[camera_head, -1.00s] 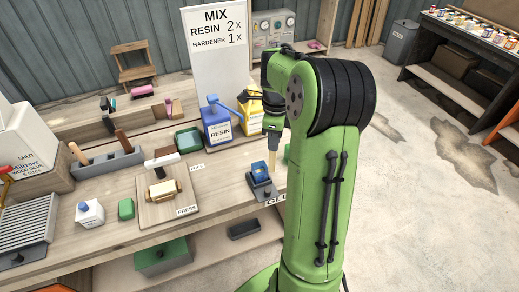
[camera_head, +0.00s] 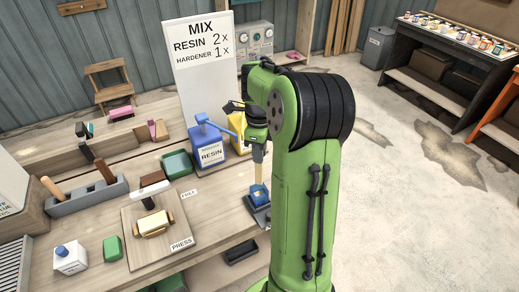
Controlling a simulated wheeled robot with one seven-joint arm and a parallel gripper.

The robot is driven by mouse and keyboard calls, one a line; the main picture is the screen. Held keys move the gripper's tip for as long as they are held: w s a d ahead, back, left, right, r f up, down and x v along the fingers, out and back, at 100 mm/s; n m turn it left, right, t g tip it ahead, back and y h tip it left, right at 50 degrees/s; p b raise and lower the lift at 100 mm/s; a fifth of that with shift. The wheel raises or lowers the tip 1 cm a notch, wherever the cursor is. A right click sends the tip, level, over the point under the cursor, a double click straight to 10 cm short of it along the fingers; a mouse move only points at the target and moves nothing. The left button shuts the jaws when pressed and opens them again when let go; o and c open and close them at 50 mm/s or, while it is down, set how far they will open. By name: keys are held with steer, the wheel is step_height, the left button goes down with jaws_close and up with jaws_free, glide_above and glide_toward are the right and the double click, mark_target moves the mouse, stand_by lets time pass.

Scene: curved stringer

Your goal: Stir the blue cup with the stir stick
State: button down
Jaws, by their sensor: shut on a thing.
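The small blue cup (camera_head: 260,194) sits on a dark grey base at the right end of the workbench. My gripper (camera_head: 258,142) is above the cup and shut on the pale wooden stir stick (camera_head: 258,165). The stick points nearly straight down. Its lower end meets the cup's opening and appears to be inside; the tip is hidden, so its depth cannot be told.
The blue resin container (camera_head: 208,152) and a yellow container (camera_head: 237,135) stand behind the cup, close to my arm. A green tray (camera_head: 177,164) and a press board (camera_head: 134,220) lie to the left. Bench between press and cup is mostly clear.

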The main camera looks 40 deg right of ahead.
mark_target(260, 183)
step_height(260, 183, down, 10)
steer(key=b, duration=0.7)
steer(key=shift+r+b, duration=0.15)
steer(key=shift+b, duration=0.25)
